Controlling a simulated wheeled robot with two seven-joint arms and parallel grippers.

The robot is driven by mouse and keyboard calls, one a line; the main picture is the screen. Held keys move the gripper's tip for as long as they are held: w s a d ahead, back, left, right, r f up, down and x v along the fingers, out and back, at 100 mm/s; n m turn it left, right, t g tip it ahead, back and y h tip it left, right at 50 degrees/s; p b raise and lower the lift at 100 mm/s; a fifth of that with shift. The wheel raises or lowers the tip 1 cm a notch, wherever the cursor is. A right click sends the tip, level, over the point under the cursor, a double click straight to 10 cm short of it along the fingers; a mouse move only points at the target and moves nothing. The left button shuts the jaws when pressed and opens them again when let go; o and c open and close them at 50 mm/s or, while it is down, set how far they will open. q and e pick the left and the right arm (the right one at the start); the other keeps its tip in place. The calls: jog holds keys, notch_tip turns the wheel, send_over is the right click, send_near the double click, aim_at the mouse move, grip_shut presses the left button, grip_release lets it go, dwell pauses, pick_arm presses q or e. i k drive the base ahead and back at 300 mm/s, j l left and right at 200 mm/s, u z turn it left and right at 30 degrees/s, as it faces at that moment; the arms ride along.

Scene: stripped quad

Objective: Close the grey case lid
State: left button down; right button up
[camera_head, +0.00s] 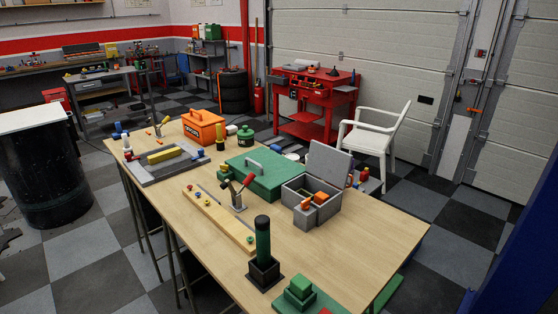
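The grey case (296,196) stands on the right side of the wooden table, with orange pieces inside it. Its grey lid (328,164) stands raised and open at the back of the case. A small grey block with an orange top (305,213) is at the front of the case; I cannot tell whether it is attached. Neither of my grippers shows in the head view.
The wooden table (350,258) has a clear right part. A green case (262,184) is left of the grey case. A green cylinder in a dark holder (263,245) stands in front. An orange toolbox (203,128) is farther back. A white chair (375,138) is behind.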

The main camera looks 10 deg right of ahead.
aim_at(332, 165)
jog(key=i+l+u, duration=0.1)
jog(key=l+u, duration=0.65)
jog(key=l, duration=0.15)
jog(key=l+u, duration=0.35)
jog(key=l, duration=0.15)
jog(key=k, duration=0.05)
